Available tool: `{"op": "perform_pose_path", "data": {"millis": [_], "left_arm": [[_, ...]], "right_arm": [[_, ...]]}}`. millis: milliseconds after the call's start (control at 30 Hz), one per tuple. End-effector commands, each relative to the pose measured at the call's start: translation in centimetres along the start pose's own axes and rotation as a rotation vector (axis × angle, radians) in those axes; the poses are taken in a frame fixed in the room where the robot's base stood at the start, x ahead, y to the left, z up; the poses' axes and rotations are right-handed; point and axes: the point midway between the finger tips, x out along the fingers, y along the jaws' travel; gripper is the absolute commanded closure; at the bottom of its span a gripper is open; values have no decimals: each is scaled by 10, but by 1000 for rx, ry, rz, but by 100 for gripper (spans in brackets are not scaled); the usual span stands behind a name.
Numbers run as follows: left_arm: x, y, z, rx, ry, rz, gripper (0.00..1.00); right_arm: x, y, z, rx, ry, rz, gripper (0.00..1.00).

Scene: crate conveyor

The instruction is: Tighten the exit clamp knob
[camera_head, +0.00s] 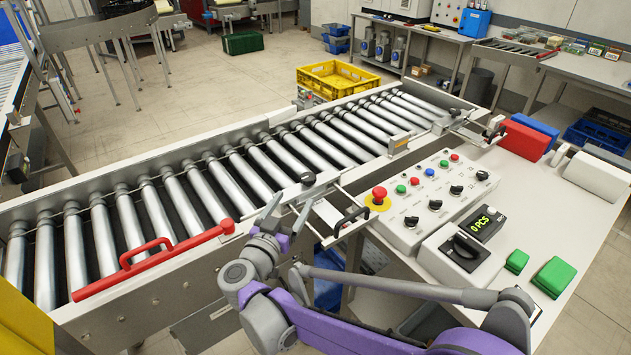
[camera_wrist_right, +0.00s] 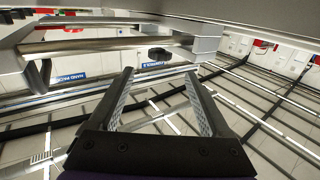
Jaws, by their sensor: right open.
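A clamp with a small dark knob (camera_head: 307,179) sits on the near side rail of the roller conveyor, left of the control panel. I cannot tell for certain that this is the exit clamp; a second clamp-like fitting (camera_head: 455,113) stands at the conveyor's far right end. My right gripper (camera_head: 286,212) is open and empty, just below and left of the nearer knob, apart from it as far as I can see. In the right wrist view the open jaws (camera_wrist_right: 163,85) have a dark rounded piece (camera_wrist_right: 158,53) beyond their tips, probably the knob. My left gripper is not in view.
A black handle (camera_head: 351,217) is close to my right gripper. The control panel (camera_head: 440,190) with the red emergency button (camera_head: 378,195) stands to the right. A yellow crate (camera_head: 338,78) is behind the conveyor.

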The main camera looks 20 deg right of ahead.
Motion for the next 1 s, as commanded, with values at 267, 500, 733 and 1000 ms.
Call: {"op": "perform_pose_path", "data": {"millis": [267, 500, 733, 1000], "left_arm": [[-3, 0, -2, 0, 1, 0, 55], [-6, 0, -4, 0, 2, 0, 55], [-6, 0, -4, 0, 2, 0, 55], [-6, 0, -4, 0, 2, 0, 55]], "right_arm": [[46, 1, -2, 1, 1, 4, 19], [87, 1, -2, 0, 2, 2, 19], [104, 1, -2, 1, 2, 0, 19], [105, 1, -2, 2, 2, -1, 19]]}}
